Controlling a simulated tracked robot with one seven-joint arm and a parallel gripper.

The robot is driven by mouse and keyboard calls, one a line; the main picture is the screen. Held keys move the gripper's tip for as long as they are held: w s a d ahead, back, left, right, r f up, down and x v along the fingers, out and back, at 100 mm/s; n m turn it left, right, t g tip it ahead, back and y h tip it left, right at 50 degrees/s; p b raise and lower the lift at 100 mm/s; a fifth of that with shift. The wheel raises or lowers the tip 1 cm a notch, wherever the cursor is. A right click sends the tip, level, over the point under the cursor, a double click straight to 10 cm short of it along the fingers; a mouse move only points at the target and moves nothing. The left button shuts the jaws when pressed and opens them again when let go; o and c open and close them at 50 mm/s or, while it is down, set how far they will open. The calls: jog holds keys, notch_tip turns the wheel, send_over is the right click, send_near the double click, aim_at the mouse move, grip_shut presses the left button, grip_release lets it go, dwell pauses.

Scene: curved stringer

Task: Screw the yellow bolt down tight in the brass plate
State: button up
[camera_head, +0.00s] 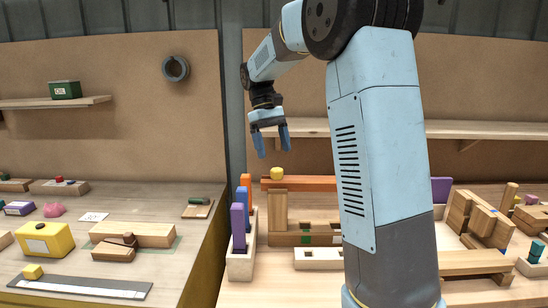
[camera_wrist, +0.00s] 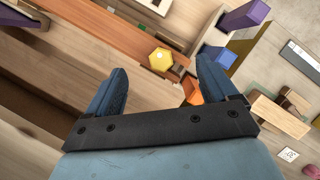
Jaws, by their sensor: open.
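The yellow bolt (camera_head: 277,173) shows its head at the left end of an orange-brown bar (camera_head: 312,184) on the right-hand bench. In the wrist view its six-sided yellow head (camera_wrist: 160,60) sits near the bar's end (camera_wrist: 95,30). I cannot tell whether this bar is the brass plate, and the bolt's shank is hidden. My gripper (camera_head: 273,146) points down above the bolt, with a gap below the fingertips. In the wrist view my gripper (camera_wrist: 163,75) is open and empty, with the bolt head between the fingers in the picture and touching neither.
A pale wooden holder (camera_head: 240,264) with upright purple, blue and orange blocks stands left of the bolt. A wooden frame (camera_head: 278,218) stands before the bar. A shelf (camera_head: 300,126) runs behind. A left bench (camera_head: 105,215) carries a yellow box (camera_head: 45,241) and blocks.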

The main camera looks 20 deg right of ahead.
aim_at(277, 174)
jog(key=shift+r, duration=0.2)
jog(key=shift+r, duration=0.15)
jog(key=shift+c, duration=1.3)
jog(key=shift+r+m, duration=0.25)
jog(key=shift+m, duration=0.35)
jog(key=shift+c, duration=0.6)
notch_tip(277, 174, up, 6)
jog(key=m+t+y, duration=0.1)
jog(key=m+t, duration=0.3)
jog(key=m, duration=0.6)
jog(key=f, duration=0.9)
jog(key=d+f, duration=0.1)
jog(key=f, duration=0.4)
jog(key=shift+s, duration=0.35)
grip_shut()
